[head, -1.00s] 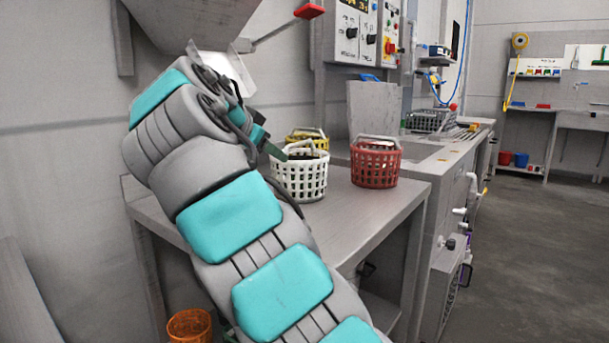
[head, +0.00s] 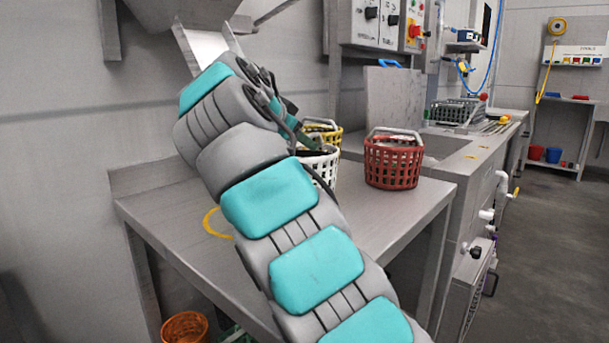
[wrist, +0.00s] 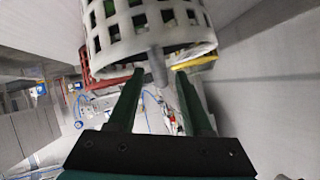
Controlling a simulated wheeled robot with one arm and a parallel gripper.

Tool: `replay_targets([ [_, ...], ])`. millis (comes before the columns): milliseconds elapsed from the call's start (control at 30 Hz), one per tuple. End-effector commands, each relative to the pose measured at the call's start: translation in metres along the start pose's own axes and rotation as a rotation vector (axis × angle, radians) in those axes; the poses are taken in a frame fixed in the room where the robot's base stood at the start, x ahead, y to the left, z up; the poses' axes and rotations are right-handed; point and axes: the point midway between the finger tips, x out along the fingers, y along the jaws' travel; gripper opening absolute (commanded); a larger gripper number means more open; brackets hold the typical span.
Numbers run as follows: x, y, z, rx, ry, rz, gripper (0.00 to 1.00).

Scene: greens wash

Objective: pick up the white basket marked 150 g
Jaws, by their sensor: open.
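The white basket (head: 328,170) stands on the steel table, partly hidden behind my arm in the head view. No 150 g mark is readable on it. In the wrist view the white basket (wrist: 150,27) fills the top, appearing upside down, with a grey bar, apparently its handle, extending toward the space between my fingertips. My gripper (wrist: 160,80) is open, with its dark green fingers apart. In the head view my gripper (head: 303,138) is at the basket's top, mostly hidden by my wrist. I cannot tell whether the fingers touch the handle.
A red basket (head: 393,163) stands to the right of the white one, and a yellow basket (head: 326,132) close behind it. The table (head: 180,213) is bare at its front left, with a yellow ring mark. An orange basket (head: 185,328) is below. A sink counter adjoins at right.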

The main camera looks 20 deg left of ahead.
Motion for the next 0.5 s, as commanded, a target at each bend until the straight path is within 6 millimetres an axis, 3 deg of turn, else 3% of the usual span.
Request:
replay_targets([
  [333,0.044,0.000,-0.005,0.000,-0.001,0.003,0.50],
  [500,0.049,-0.001,-0.006,0.000,0.000,0.000,0.50],
])
